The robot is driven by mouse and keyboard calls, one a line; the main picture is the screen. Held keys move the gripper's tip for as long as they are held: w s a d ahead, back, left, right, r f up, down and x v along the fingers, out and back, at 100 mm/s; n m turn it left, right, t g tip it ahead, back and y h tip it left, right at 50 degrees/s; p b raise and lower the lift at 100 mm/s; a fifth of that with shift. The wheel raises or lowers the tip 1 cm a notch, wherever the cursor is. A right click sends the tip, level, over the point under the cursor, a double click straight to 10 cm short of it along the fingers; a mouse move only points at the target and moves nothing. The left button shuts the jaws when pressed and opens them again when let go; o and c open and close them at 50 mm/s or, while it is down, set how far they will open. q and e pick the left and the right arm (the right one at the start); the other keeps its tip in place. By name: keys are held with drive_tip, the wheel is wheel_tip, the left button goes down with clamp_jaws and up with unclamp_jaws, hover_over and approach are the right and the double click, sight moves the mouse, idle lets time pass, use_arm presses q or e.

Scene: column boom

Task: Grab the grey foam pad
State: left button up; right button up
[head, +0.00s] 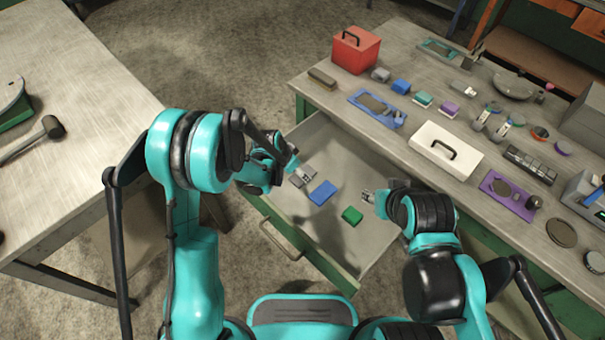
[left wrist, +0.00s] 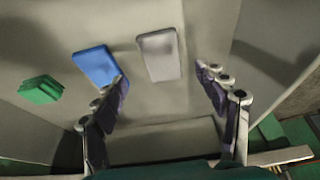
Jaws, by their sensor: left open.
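The grey foam pad (left wrist: 158,54) lies flat on the floor of an open drawer (head: 285,185), next to a blue pad (left wrist: 98,66). My left gripper (left wrist: 162,82) is open and empty. In the left wrist view its fingertips stand apart, with the grey pad ahead of the gap between them. In the head view my left gripper (head: 300,174) is inside the drawer area, and the grey pad there is hard to tell from the fingers. My right gripper (head: 369,196) is over the right side of the drawer; its finger opening is too small to judge.
A green pad (head: 352,215) lies in the drawer, right of the blue one. The drawer's green front (head: 330,268) has a handle (head: 281,240). The workbench (head: 405,55) beyond holds a red box (head: 355,49), a white box (head: 445,150) and many small items.

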use_arm(q)
drive_tip(key=b+x, duration=0.2)
drive_tip(key=x, duration=0.2)
drive_tip(key=shift+w+f, duration=0.25)
drive_tip(key=shift+f, duration=0.1)
drive_tip(key=shift+w+d+f, duration=0.15)
drive_tip(key=shift+d+f, duration=0.05)
drive_tip(key=shift+f, duration=0.15)
drive_tip(key=shift+r, duration=0.1)
drive_tip(key=shift+c, duration=0.9)
drive_tip(key=c, duration=0.8)
